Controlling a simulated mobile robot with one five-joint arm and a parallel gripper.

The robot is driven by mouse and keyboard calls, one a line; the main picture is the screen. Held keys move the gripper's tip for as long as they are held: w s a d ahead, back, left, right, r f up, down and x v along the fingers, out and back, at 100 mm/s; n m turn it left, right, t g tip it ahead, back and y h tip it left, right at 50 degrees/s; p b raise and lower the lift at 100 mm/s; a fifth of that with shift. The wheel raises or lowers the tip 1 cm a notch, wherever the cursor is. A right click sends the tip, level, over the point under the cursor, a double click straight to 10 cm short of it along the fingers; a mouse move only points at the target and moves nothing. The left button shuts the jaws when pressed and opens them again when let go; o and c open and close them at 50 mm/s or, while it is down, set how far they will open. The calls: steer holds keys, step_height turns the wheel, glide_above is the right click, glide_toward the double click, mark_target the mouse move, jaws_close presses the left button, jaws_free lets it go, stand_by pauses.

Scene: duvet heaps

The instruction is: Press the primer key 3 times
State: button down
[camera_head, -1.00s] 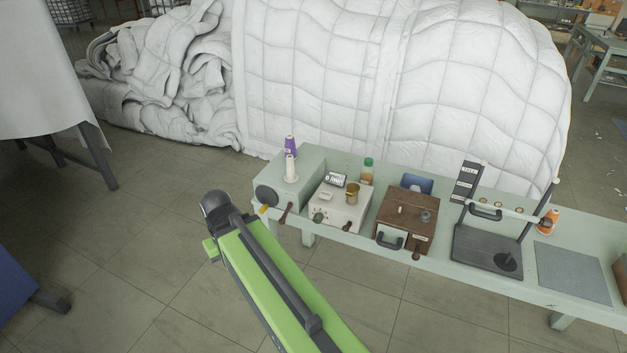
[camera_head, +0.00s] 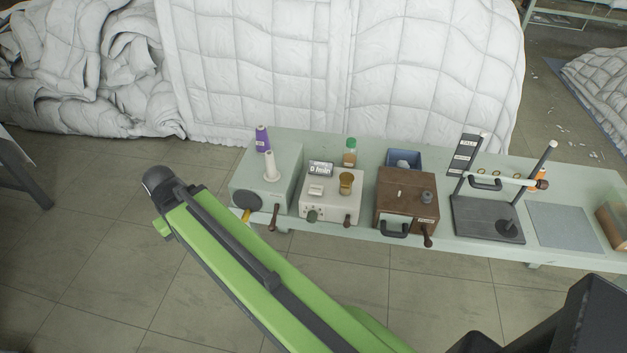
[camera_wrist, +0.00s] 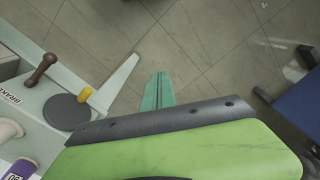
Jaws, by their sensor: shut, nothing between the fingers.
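A white box (camera_head: 330,208) on the bench has a small pale raised key (camera_head: 316,190) on top, a small display (camera_head: 320,169) behind it, a brass cup (camera_head: 346,182) and a green knob on its front. A brown box (camera_head: 405,205) beside it also carries a small pale upright piece. No readable label tells me which is the primer key. My gripper (camera_wrist: 158,92) is shut and empty, its teal fingers over bare floor in the wrist view, beside the left-end machine. In the head view my arm's end is left of the bench, apart from the boxes.
The pale green bench (camera_head: 565,178) runs to the right. A grey-green machine (camera_head: 280,195) with a purple spool (camera_head: 262,138) stands at its left end. A scale-like frame (camera_head: 487,215) stands further right. A large white duvet heap (camera_head: 270,60) fills the back. The floor in front is open.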

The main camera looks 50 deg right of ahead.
steer(key=d+r+p, duration=0.3)
steer(key=d+r, duration=0.1)
steer(key=d, duration=0.5)
step_height(320, 180, up, 10)
steer(key=n+t+y+p, duration=0.25)
steer(key=n+p, duration=0.35)
steer(key=p, duration=0.4)
glide_above(316, 188)
steer(key=s+d, duration=0.2)
steer(key=s, duration=0.1)
steer(key=shift+r+t+h, duration=0.1)
steer(key=shift+t+h, duration=0.15)
steer(key=shift+h, duration=0.1)
steer(key=shift+s, duration=0.1)
steer(key=b+x, duration=0.9)
steer(key=s+b+x, duration=0.1)
steer(key=b+x, duration=0.4)
steer(key=shift+s+d+f, duration=0.1)
steer(key=shift+d+f, duration=0.1)
steer(key=shift+d, duration=0.15)
steer(key=shift+r, duration=0.1)
